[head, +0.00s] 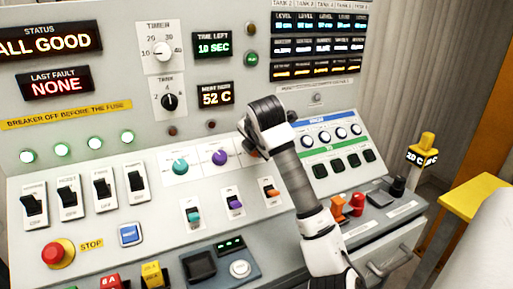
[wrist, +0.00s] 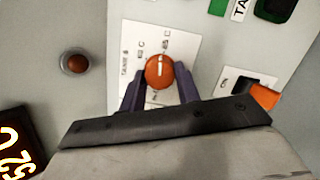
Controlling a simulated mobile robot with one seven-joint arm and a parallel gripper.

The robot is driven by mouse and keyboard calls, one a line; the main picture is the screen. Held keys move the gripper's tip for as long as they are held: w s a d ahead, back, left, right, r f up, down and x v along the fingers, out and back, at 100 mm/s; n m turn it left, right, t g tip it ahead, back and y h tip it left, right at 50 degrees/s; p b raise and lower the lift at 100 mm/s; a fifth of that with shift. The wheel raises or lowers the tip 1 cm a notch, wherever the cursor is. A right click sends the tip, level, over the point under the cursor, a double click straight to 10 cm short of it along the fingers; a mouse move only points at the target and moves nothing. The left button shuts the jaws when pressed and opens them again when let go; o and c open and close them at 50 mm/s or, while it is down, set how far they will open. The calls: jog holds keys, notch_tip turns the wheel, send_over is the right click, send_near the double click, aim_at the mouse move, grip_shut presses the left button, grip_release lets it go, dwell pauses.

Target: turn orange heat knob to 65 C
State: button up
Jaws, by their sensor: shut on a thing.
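The orange heat knob (wrist: 160,70) sits on a white label plate (wrist: 130,35) in the wrist view. Its white pointer line points up in that picture, toward the printed marks, close to the right-hand one. That mark looks like 65 C, but the small print is blurred. My gripper (wrist: 160,80) is shut on the knob, one dark finger on each side. In the head view my gripper (head: 252,143) is at the panel right of the purple knob and hides most of the orange knob. The display above (head: 215,94) reads 52 C.
A teal knob (head: 180,167) and a purple knob (head: 219,157) are left of my gripper. An orange rocker switch (head: 270,188) is below; it also shows in the wrist view (wrist: 264,96). A red stop button (head: 56,253) is at lower left. Several blue-ringed dials (head: 324,138) are right.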

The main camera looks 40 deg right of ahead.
jog(key=shift+m, duration=0.8)
jog(key=o, duration=0.7)
jog(key=v, duration=1.3)
jog(key=shift+a+r+b, duration=0.2)
jog(key=shift+r+b, duration=0.2)
jog(key=shift+r, duration=0.05)
jog(key=shift+s+f, duration=0.1)
jog(key=shift+s, duration=0.05)
